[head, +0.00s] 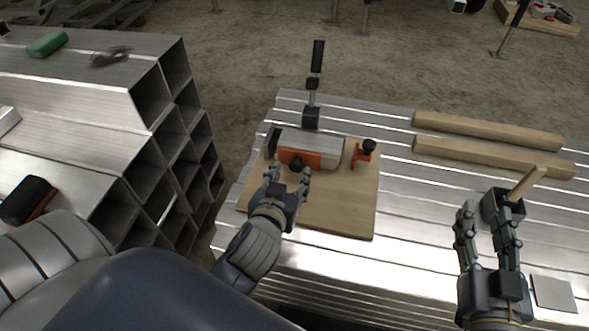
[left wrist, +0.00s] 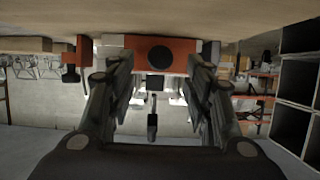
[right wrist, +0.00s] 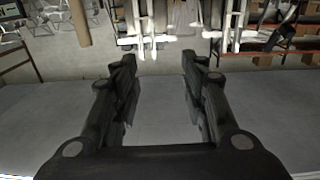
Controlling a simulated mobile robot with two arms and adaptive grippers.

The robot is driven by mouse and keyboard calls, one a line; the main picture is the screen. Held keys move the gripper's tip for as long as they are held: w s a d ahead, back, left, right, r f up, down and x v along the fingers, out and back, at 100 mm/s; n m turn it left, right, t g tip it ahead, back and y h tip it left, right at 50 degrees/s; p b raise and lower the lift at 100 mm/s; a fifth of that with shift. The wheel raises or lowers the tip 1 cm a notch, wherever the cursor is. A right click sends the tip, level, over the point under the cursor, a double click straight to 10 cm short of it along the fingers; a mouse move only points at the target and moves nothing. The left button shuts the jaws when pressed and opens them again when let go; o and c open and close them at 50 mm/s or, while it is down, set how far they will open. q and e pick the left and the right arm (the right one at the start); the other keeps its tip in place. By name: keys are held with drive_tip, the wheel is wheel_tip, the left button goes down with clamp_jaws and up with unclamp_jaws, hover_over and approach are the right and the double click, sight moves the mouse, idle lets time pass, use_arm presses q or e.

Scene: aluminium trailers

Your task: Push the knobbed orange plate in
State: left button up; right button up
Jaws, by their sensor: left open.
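The knobbed orange plate (head: 312,160) stands on the near side of a grey metal block (head: 322,144) on a wooden board (head: 338,217). Its round black knob (left wrist: 161,57) faces my left gripper. My left gripper (head: 288,176) is open just in front of the plate, its fingers on either side of the knob in the left wrist view (left wrist: 160,82). I cannot tell whether the fingers touch the plate. My right gripper (head: 483,213) is open and empty over the right part of the slatted metal table (head: 400,262).
A black-handled clamp (head: 317,66) rises behind the block. A small orange stop with a black knob (head: 362,155) sits to its right. Two wooden bars (head: 488,128) lie at the back right. A dark cup (head: 503,207) holds a wooden handle. Stacked aluminium tubes (head: 160,130) stand left.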

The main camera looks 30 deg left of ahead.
sight(295, 167)
use_arm(q)
drive_tip(key=x, duration=0.3)
drive_tip(key=shift+w+f+b, duration=0.15)
drive_tip(key=shift+w+b, duration=0.15)
drive_tip(key=shift+b, duration=0.05)
drive_tip(key=shift+w+a+f, duration=0.2)
drive_tip(key=shift+w, duration=0.3)
use_arm(e)
drive_tip(key=shift+s+a+r+t+y, duration=0.1)
drive_tip(key=shift+r+t+y, duration=0.1)
drive_tip(key=shift+r+t, duration=0.55)
drive_tip(key=shift+s+a+r+t+y, duration=0.1)
drive_tip(key=shift+a+r+t+y, duration=0.15)
drive_tip(key=shift+r, duration=0.9)
drive_tip(key=shift+s+r+t+y, duration=0.15)
drive_tip(key=shift+r+t, duration=0.45)
drive_tip(key=shift+r, duration=0.35)
use_arm(q)
clamp_jaws()
use_arm(e)
drive_tip(key=shift+w, duration=0.1)
